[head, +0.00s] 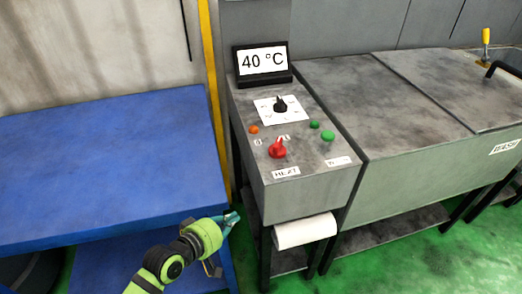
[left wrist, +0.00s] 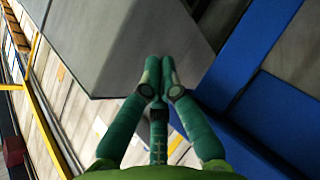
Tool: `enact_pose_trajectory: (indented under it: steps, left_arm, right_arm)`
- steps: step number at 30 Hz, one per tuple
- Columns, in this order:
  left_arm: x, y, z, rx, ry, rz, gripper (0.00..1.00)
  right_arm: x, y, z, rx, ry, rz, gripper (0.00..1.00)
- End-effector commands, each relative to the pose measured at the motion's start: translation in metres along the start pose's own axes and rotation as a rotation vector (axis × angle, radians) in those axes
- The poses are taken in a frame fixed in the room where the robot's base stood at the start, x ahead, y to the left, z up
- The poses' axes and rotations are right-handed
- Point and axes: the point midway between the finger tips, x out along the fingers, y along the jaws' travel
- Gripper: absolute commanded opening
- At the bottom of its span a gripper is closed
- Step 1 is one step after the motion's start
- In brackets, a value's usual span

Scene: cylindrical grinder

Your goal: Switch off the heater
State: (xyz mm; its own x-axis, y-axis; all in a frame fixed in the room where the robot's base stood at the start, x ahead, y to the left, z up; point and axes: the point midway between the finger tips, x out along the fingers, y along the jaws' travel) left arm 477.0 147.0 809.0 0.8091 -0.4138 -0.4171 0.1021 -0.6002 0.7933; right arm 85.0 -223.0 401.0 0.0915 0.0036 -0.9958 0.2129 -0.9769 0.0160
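The heater's red rotary knob (head: 277,148) sits on the sloped grey control panel, above a label reading HEAT (head: 286,173). Its pointer tilts up and slightly right, towards the right one of two small marks that I cannot read. My left gripper (head: 231,219) is low, left of the control box and in front of the blue table, apart from the knob. In the left wrist view its green fingers (left wrist: 160,78) come together at the tips with nothing visible between them. A grey box side is beyond them. The knob is not visible there. My right gripper is not in view.
A display (head: 263,62) reads 40 °C above a black dial (head: 280,104). An orange light (head: 254,129) and green buttons (head: 327,136) flank the knob. A blue table (head: 110,160) stands left, a yellow post (head: 212,90) behind. A paper roll (head: 305,231) hangs under the box.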

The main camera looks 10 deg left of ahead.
Motion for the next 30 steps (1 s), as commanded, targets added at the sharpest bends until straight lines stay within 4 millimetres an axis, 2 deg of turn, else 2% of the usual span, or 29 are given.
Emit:
enact_pose_trajectory:
  steps: [1, 3, 9, 13, 18, 26, 30]
  left_arm:
    - [-0.006, 0.027, -0.01, -0.028, 0.006, 0.057, 0.0]
    - [-0.008, 0.052, -0.028, -0.123, 0.031, 0.144, 0.0]
    - [-0.007, 0.077, -0.074, -0.36, 0.101, 0.309, 0.0]
    - [-0.009, 0.086, -0.097, -0.465, 0.129, 0.383, 0.0]
    - [-0.01, 0.09, -0.107, -0.512, 0.141, 0.415, 0.0]
    - [-0.01, 0.09, -0.106, -0.511, 0.141, 0.414, 0.0]
    - [-0.003, 0.093, -0.109, -0.511, 0.142, 0.415, 0.0]
  right_arm:
    - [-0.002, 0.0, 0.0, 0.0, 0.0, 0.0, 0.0]
    - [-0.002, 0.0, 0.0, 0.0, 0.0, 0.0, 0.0]
    - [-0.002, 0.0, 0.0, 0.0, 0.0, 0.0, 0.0]
    - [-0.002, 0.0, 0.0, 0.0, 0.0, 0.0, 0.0]
    - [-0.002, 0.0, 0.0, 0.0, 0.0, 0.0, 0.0]
    - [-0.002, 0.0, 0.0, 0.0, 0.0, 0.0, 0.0]
    - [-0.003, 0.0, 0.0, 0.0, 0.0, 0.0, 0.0]
